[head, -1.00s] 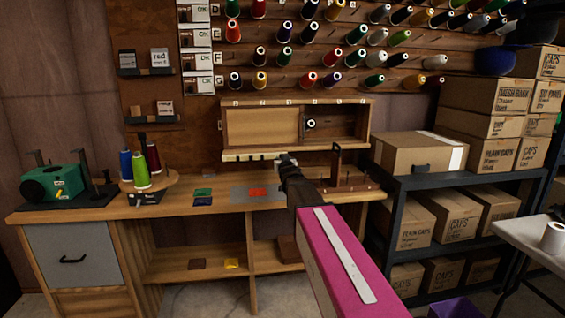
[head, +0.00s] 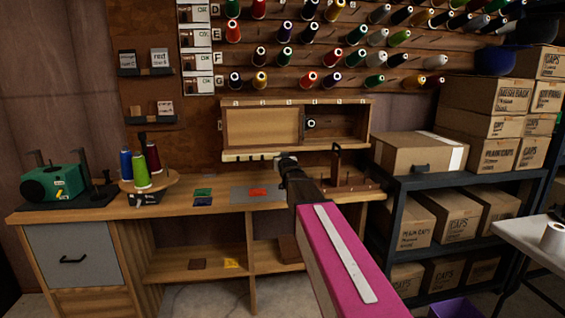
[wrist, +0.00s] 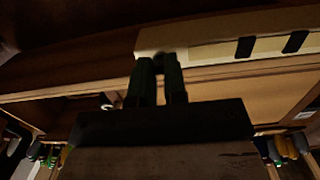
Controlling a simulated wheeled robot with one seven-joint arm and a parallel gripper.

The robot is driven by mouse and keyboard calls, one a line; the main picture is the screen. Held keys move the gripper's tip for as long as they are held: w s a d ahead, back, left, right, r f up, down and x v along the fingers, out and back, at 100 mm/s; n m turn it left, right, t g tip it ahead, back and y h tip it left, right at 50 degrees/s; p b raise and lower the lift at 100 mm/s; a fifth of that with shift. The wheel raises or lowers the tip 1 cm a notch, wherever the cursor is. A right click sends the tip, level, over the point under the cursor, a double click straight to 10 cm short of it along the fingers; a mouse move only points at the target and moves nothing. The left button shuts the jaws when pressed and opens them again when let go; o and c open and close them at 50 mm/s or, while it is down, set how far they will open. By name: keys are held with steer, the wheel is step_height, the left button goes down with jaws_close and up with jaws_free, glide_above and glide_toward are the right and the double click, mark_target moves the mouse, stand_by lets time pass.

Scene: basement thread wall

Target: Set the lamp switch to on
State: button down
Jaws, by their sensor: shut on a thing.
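A pale lamp bar (head: 250,156) with dark marks runs under the front edge of the wooden wall cabinet (head: 262,128). In the wrist view the bar (wrist: 215,48) shows close up, with dark patches on its face. My gripper (head: 285,158) is at the right end of the bar in the head view. In the wrist view its two dark fingers (wrist: 158,62) meet the bar's end with a narrow gap between them. They are shut on a small part there, seemingly the lamp switch, which the fingers mostly hide. I cannot tell the switch's setting.
The workbench (head: 170,215) lies below, with a green machine (head: 55,184), thread cones (head: 140,168) and small coloured patches. A dark rack (head: 400,182) with cardboard boxes stands right. Thread spools line the wall above the cabinet.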

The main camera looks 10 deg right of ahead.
steer(key=g, duration=0.1)
steer(key=r+g, duration=0.1)
steer(key=g, duration=0.2)
steer(key=shift+w+r+g, duration=0.2)
steer(key=shift+r+g, duration=0.1)
steer(key=shift+r, duration=0.1)
steer(key=shift+w+r+g, duration=0.1)
steer(key=shift+r+g, duration=0.05)
steer(key=shift+g, duration=0.55)
steer(key=shift+r+g, duration=0.15)
steer(key=shift+g, duration=0.55)
steer(key=c, duration=1.2)
jaws_free()
steer(key=shift+o, duration=0.2)
steer(key=v, duration=1.1)
steer(key=shift+d, duration=0.1)
